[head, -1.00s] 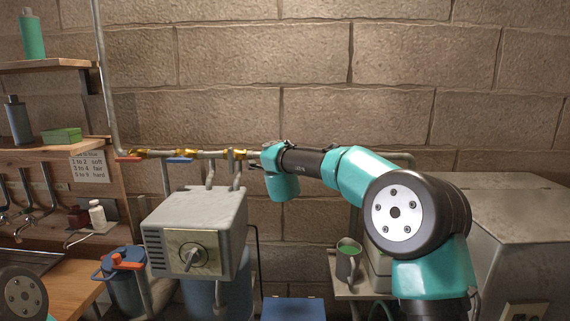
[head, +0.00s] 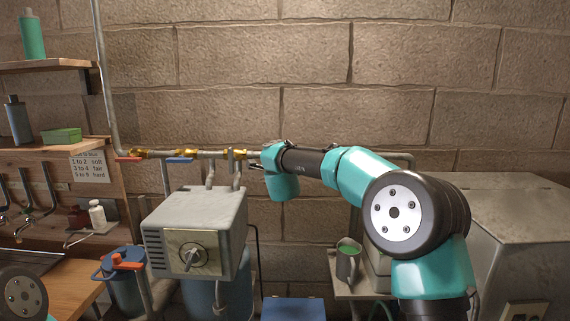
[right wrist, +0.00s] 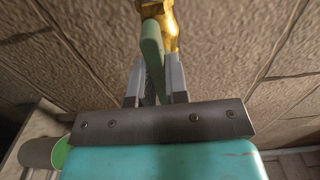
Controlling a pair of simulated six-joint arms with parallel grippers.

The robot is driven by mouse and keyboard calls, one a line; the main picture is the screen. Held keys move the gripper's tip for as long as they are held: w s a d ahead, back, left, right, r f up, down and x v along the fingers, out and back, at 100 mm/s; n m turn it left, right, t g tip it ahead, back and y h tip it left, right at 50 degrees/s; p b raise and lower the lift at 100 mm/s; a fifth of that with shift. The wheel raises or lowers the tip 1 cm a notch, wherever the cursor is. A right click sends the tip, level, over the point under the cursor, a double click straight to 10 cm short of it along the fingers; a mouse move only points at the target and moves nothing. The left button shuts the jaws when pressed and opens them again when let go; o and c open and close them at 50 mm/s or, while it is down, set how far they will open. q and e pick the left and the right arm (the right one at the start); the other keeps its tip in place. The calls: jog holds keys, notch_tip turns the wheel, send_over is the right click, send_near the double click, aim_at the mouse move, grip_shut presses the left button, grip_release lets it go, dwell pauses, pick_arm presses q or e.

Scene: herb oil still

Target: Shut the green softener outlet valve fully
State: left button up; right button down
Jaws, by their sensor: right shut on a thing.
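My right gripper (right wrist: 154,82) is shut on the green valve handle (right wrist: 151,42), with a finger on each side of it. The handle joins a brass valve body (right wrist: 163,12) at the top of the right wrist view. In the head view my right gripper (head: 256,166) is at the wall pipe, just right of the brass fitting (head: 235,155). The green handle is hard to make out there. How far the valve is turned I cannot tell. My left gripper is out of view.
The wall pipe also carries a red handle (head: 129,159) and a blue handle (head: 180,160) to the left. The grey softener head (head: 200,215) stands below the pipe. A jug with green contents (head: 348,262) stands on a shelf at right.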

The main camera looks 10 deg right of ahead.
jog(key=shift+m, duration=0.3)
jog(key=m, duration=0.8)
jog(key=shift+m, duration=0.3)
jog(key=m, duration=0.4)
jog(key=shift+m, duration=0.3)
jog(key=m, duration=0.4)
jog(key=shift+m, duration=0.3)
jog(key=c, duration=1.1)
grip_release()
